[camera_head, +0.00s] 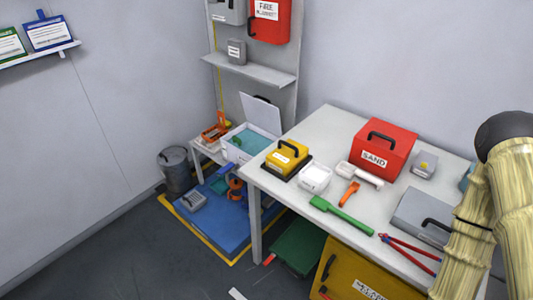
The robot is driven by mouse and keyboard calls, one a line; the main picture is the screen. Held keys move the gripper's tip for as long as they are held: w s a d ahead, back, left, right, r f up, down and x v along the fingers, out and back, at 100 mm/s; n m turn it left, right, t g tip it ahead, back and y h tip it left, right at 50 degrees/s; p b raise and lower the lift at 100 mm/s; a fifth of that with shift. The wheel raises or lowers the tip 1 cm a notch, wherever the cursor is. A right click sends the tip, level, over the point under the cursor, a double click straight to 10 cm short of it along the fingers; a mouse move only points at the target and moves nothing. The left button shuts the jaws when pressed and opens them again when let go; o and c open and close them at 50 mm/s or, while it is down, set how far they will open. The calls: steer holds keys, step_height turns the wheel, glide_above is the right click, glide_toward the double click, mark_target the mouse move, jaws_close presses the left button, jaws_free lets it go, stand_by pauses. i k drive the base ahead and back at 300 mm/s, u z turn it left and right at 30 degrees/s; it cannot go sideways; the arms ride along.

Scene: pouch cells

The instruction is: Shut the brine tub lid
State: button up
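A white tub (233,153) with teal contents stands on a low white stand, left of the main table. I take it for the brine tub, though I can read no label on it. Its pale lid (262,114) is open and stands up at the back, leaning slightly, with a dark handle partly visible behind its top edge. The table corner is close to the tub's right side. My arm, in a yellowish sleeve, fills the right edge of the picture, far from the tub. My gripper is not in view.
The table (325,125) holds a yellow box (284,158), a red SAND box (385,148), a white container (315,178) and a green tool (340,214). A grey bin (175,170) and blue mat (222,228) are on the floor.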

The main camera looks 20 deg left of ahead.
mark_target(263, 115)
steer(key=k, duration=0.55)
steer(key=u, duration=1)
steer(key=i, duration=1.1)
steer(key=z, duration=0.25)
